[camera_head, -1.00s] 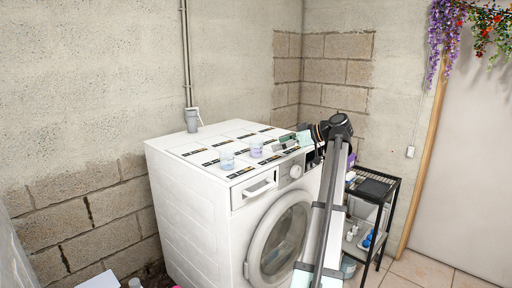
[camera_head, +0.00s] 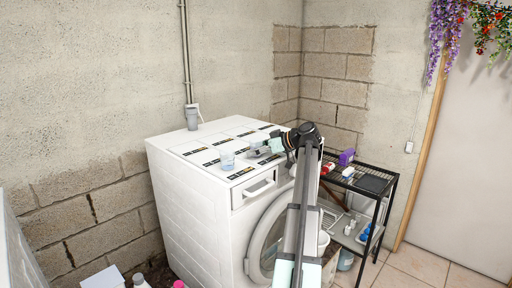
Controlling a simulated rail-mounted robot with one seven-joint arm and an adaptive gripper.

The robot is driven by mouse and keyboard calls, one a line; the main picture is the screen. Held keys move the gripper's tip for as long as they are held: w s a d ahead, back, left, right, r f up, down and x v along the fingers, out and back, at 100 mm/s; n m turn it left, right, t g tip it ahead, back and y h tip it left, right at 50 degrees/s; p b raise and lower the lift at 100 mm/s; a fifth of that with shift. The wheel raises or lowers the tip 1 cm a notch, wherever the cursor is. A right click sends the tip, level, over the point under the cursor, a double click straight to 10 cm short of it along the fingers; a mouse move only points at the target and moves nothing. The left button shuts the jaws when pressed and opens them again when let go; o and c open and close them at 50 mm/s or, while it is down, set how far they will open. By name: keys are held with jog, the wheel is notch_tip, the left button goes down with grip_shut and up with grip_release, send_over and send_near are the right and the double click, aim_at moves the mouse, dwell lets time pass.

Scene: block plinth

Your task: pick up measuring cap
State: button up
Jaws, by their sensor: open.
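Two small translucent cups stand on top of the white washing machine (camera_head: 185,170). The bluish one (camera_head: 227,160) stands alone near the front left of the top. The other, pale purple (camera_head: 255,147), is farther right and partly hidden by my gripper (camera_head: 264,152). Which one is the measuring cap I cannot tell for certain. My gripper is open, low over the machine top, with its fingers pointing left at the purple cup. The picture is too small to show whether the fingers are around the cup or just beside it.
A black wire rack (camera_head: 391,186) with a purple box (camera_head: 347,157) and several small items stands to the right. The machine's round door (camera_head: 262,240) is in front.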

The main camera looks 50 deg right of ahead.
jog(key=c, duration=1.3)
jog(key=shift+o, duration=0.2)
jog(key=shift+r, duration=0.2)
